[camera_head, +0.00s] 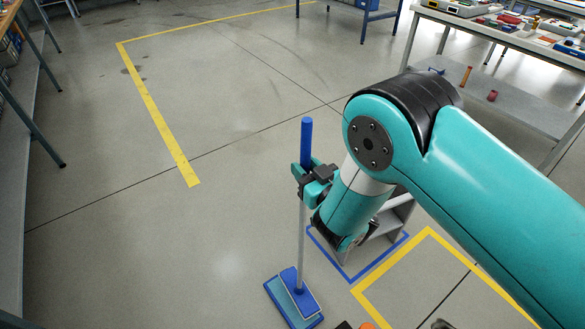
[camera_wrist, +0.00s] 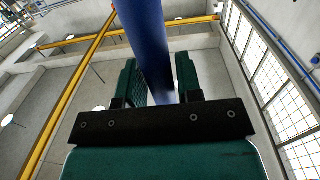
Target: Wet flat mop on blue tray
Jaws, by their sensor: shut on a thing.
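The flat mop (camera_head: 301,225) stands nearly upright, with a blue grip at the top, a thin grey pole and a blue flat head (camera_head: 293,298) at the bottom. My gripper (camera_head: 305,176) is shut on the lower part of its blue handle. In the wrist view the blue handle (camera_wrist: 148,45) rises between the two green fingers of my gripper (camera_wrist: 160,82). The mop head is at or just above the floor; I cannot tell whether it touches.
A grey step unit (camera_head: 385,222) stands behind my forearm within blue floor tape (camera_head: 345,275). Yellow tape (camera_head: 160,125) marks the floor. Workbenches stand at the upper right (camera_head: 520,40) and left edge. An orange object (camera_head: 367,325) shows at the bottom edge. The floor left of the mop is clear.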

